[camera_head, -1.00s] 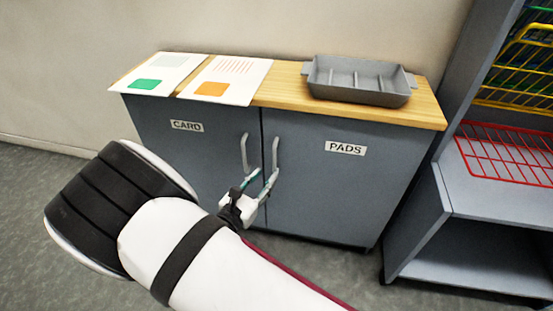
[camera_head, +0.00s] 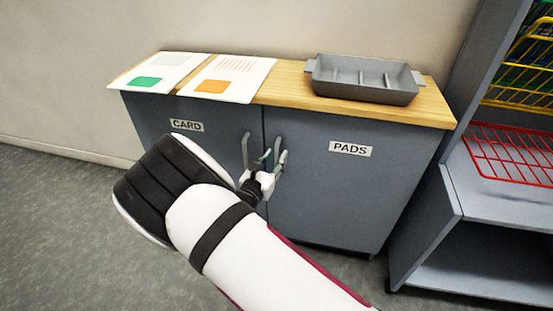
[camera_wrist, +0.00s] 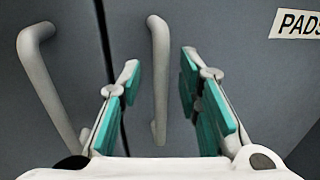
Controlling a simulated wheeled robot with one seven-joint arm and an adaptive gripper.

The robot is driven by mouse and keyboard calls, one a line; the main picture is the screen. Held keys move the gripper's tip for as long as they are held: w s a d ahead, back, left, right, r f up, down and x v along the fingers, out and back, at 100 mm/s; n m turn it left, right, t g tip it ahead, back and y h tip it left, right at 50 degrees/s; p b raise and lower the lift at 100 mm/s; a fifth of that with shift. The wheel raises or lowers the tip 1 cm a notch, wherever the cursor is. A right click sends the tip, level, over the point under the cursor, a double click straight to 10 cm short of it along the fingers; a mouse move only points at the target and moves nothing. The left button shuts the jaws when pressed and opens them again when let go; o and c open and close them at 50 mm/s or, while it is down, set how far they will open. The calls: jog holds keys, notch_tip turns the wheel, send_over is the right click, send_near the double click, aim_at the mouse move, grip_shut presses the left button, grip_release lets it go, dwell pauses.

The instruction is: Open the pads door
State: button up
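The pads door (camera_head: 335,185) is the right door of a grey cabinet and is shut, with a white PADS label (camera_head: 351,149). Its light grey vertical handle (camera_wrist: 159,75) stands between the two fingers of my gripper (camera_wrist: 160,90) in the wrist view. The fingers, with teal pads, are open, with gaps on both sides of the handle. In the head view my gripper (camera_head: 268,162) is at the handles near the seam, and it partly hides the pads handle. The card door (camera_head: 205,150) on the left is shut too, with its own handle (camera_wrist: 50,85) left of my fingers.
On the wooden cabinet top (camera_head: 285,92) lie two printed sheets and a grey divided tray (camera_head: 362,79). A grey shelf unit (camera_head: 450,215) with a red wire rack (camera_head: 510,153) stands close on the right. The floor (camera_head: 70,210) to the left is clear.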

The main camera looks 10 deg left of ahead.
jog(key=shift+w+d, duration=0.15)
jog(key=shift+w, duration=0.5)
grip_shut()
jog(key=shift+s, duration=0.1)
